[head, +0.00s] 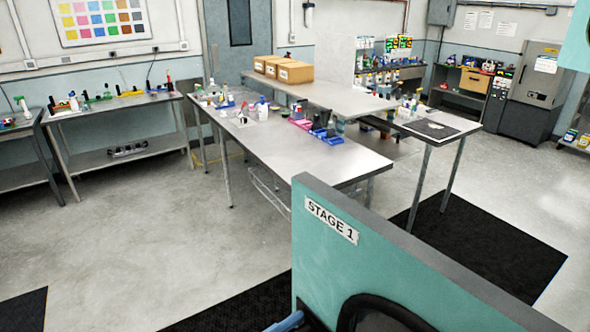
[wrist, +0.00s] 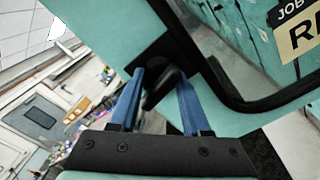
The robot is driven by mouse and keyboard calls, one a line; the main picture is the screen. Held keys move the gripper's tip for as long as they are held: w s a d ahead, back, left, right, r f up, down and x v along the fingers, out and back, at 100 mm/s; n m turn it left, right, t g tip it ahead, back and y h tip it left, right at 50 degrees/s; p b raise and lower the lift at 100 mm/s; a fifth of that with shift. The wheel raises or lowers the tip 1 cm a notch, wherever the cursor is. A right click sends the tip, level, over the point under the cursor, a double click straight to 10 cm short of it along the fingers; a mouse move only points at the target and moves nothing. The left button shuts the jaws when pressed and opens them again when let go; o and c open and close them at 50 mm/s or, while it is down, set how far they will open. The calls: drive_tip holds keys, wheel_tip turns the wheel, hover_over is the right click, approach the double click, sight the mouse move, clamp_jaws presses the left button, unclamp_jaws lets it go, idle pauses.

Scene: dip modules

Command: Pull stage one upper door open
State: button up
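The teal stage one upper door (head: 385,265) fills the lower right of the head view, with a "STAGE 1" label (head: 331,221) near its upper left corner and a black-framed window below. In the wrist view, the door (wrist: 240,75) shows the window frame (wrist: 262,106) and a black handle (wrist: 165,88). My gripper (wrist: 160,82) has its two blue fingers apart, one on each side of the handle. Firm contact cannot be made out. In the head view only a bit of blue finger (head: 287,322) shows at the bottom edge, beside the door; the rest is hidden or out of frame.
A long metal table (head: 310,160) with bottles and blue bins stands beyond the door. A side bench (head: 115,103) is along the left wall. Black mats (head: 490,240) lie on the floor. Open grey floor (head: 165,240) lies left of the door.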

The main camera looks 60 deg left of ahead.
drive_tip(key=shift+o, duration=1.3)
drive_tip(key=shift+s+f+b, duration=0.15)
drive_tip(key=shift+s+b, duration=0.15)
drive_tip(key=shift+s, duration=0.2)
drive_tip(key=b+v, duration=0.4)
drive_tip(key=v, duration=0.8)
drive_tip(key=shift+d, duration=0.15)
